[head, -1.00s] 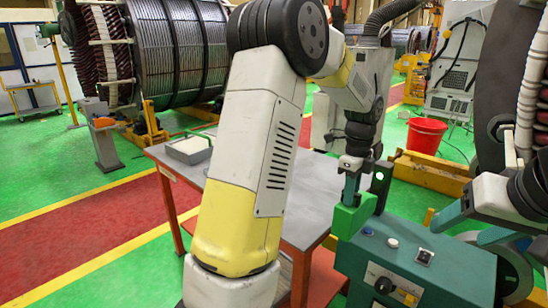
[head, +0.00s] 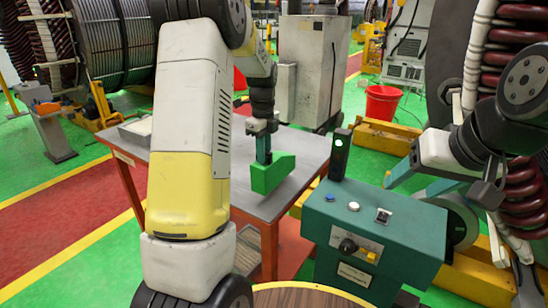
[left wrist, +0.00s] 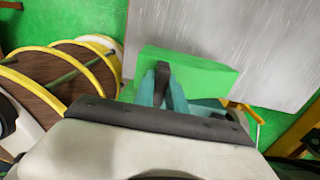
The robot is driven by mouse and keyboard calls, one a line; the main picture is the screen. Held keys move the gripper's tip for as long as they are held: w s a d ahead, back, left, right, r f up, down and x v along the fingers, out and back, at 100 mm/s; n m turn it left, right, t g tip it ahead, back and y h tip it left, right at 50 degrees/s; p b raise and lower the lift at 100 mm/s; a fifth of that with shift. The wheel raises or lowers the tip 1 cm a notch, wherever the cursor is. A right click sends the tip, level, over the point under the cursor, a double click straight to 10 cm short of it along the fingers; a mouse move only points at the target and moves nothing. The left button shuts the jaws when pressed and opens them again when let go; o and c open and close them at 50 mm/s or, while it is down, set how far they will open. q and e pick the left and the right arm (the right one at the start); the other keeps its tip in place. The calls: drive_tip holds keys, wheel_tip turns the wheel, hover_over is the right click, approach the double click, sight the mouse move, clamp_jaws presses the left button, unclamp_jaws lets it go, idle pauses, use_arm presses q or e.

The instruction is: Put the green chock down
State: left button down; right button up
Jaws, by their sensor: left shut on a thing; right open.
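The green chock (head: 271,174) is a bright green wedge-shaped block. My left gripper (head: 264,158) is shut on it, with the fingers pointing down. In the head view the chock is over the grey top of the red-framed table (head: 301,149), near its front edge. In the left wrist view the chock (left wrist: 190,75) shows between the teal fingers (left wrist: 163,88) with the grey tabletop (left wrist: 240,40) beyond it. I cannot tell whether it touches the tabletop. My right gripper (head: 410,180) is at the right, open and empty, beside the teal control box.
The teal control box (head: 400,235) with buttons and a green lamp stands right of the table. A grey tray (head: 136,130) is on the table's left end. A red bucket (head: 382,104) is behind. Brown discs with yellow rims (left wrist: 70,75) lie left in the wrist view. The tabletop's right half is clear.

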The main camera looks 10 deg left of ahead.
use_arm(q)
drive_tip(key=shift+a, duration=0.2)
drive_tip(key=shift+f, duration=1.85)
drive_tip(key=c, duration=1.4)
unclamp_jaws()
drive_tip(key=shift+o, duration=0.2)
